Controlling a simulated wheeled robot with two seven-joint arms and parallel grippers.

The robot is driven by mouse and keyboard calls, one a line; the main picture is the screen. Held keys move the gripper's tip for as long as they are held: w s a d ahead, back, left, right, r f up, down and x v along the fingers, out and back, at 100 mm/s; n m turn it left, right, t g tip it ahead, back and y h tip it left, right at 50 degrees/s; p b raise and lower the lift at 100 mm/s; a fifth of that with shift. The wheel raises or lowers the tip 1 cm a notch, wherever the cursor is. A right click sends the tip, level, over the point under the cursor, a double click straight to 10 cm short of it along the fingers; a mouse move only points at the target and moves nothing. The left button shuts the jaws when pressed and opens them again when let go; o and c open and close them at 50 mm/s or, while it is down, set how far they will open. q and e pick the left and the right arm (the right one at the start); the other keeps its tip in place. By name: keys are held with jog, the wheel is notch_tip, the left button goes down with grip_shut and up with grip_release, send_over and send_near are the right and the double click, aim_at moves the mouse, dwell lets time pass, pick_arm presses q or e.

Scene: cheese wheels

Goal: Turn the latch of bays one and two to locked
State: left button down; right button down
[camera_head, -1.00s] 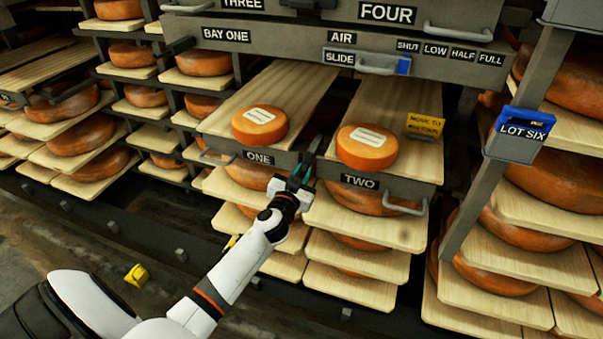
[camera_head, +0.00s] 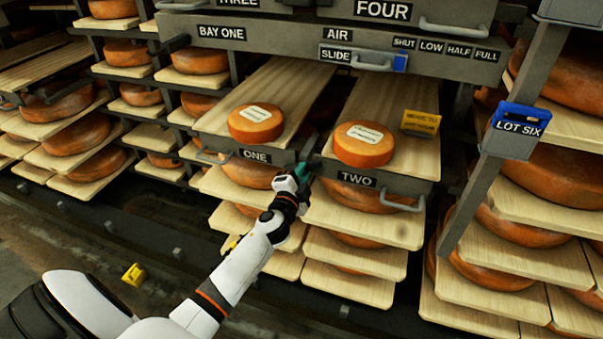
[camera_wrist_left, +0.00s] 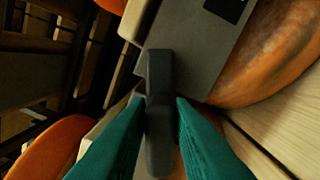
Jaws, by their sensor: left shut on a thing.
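The bay one board (camera_head: 262,104) and bay two board (camera_head: 400,152) each carry a labelled cheese wheel, (camera_head: 256,124) and (camera_head: 363,144). My left gripper (camera_head: 304,172) is at the gap between their front plates, by the left end of the plate marked TWO (camera_head: 357,179). In the left wrist view its teal fingers (camera_wrist_left: 160,112) are shut on a dark latch handle (camera_wrist_left: 160,75), which lies between them against a grey plate. In the head view the gripper mostly hides this latch. I cannot make out a second latch. My right gripper is not in view.
Grey handles stick out of the front plates, one under bay two (camera_head: 405,206). A yellow tag (camera_head: 421,123) stands on the bay two board. More boards with cheese wheels sit below and beside. A blue-topped LOT SIX box (camera_head: 517,130) is on the right post.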

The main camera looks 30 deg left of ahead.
pick_arm(q)
jog(key=m, duration=0.4)
jog(key=shift+f+m, duration=0.3)
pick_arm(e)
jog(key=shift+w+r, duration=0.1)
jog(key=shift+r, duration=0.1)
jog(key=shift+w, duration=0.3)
pick_arm(q)
jog(key=c, duration=1.4)
grip_release()
jog(key=shift+o, duration=0.2)
jog(key=shift+s+d, duration=0.1)
jog(key=v, duration=1.1)
jog(key=shift+s, duration=0.4)
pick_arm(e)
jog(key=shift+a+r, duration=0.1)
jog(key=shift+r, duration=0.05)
